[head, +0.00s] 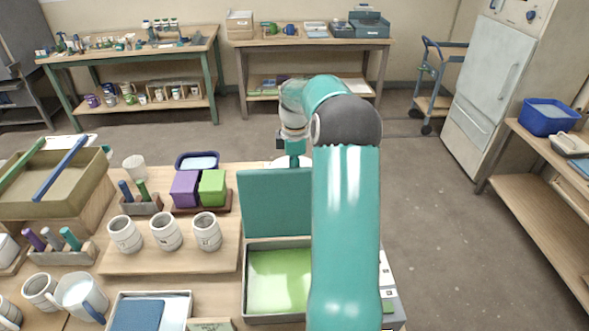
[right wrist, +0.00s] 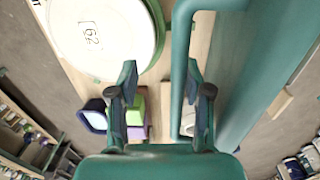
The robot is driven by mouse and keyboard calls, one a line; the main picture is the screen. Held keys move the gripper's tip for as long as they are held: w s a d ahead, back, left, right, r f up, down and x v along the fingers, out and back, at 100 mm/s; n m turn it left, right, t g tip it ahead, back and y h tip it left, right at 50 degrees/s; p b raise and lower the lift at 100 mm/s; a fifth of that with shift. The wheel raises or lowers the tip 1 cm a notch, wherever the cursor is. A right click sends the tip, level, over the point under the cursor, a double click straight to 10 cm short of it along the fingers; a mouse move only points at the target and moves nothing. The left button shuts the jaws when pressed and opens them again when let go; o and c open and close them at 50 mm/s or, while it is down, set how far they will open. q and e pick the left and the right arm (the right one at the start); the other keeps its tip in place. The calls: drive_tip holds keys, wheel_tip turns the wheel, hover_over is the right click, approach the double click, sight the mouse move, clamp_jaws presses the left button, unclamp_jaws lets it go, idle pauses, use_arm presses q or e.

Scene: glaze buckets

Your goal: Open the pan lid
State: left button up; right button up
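The pan (head: 248,280) is a grey-rimmed tray with bright green inside. Its teal lid (head: 270,205) stands up at the pan's far edge, so the pan is uncovered at the left; my right arm hides its right side. In the right wrist view the lid (right wrist: 250,70) is a teal panel on the right, with a teal bar handle (right wrist: 180,65). My right gripper (right wrist: 163,85) is open; the handle lies between its fingers in the picture, nearer the right one. Contact cannot be told. In the head view the right gripper (head: 293,150) is above the lid's top edge. My left gripper is out of view.
A white round lid marked 62 (right wrist: 100,35) lies near the right gripper. Purple (head: 185,188) and green (head: 212,187) blocks stand left of the pan lid. Several mugs (head: 166,232) stand left of the pan. Open floor (head: 450,250) lies to the right.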

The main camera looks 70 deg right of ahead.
drive_tip(key=shift+d+r, duration=0.25)
drive_tip(key=shift+r, duration=0.2)
wheel_tip(320, 180, up, 11)
drive_tip(key=a, duration=0.1)
drive_tip(key=shift+s, duration=0.1)
idle(0.6)
